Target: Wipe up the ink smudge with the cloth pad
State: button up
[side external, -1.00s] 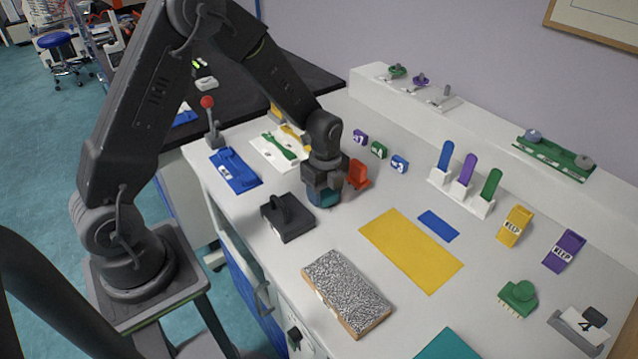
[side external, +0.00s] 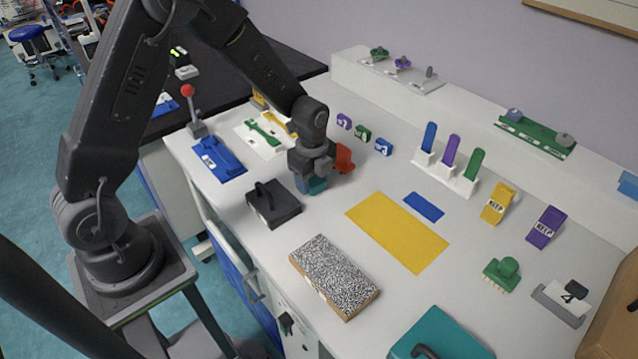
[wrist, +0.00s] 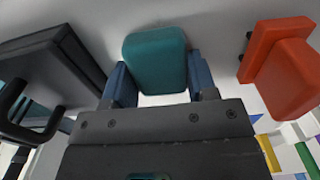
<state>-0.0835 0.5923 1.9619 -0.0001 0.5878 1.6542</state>
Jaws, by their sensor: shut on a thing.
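The teal cloth pad (side external: 314,187) is held low at the white bench top (side external: 268,243), under my gripper (side external: 313,172). I cannot tell for sure whether its underside touches the surface. In the wrist view, my gripper (wrist: 156,76) has one blue-grey finger on each side of the teal pad (wrist: 154,46) and is shut on it. No ink smudge can be made out in either view; any mark under the pad or behind the gripper is hidden.
A red block (side external: 344,158) stands close to the right of my gripper. A black handled block (side external: 273,204) is close at the left. A yellow mat (side external: 397,232), blue strip (side external: 424,207) and speckled block (side external: 334,277) lie nearer the front right. Bare bench lies between them.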

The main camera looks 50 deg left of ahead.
jog(key=shift+a, duration=2)
notch_tip(320, 180, up, 8)
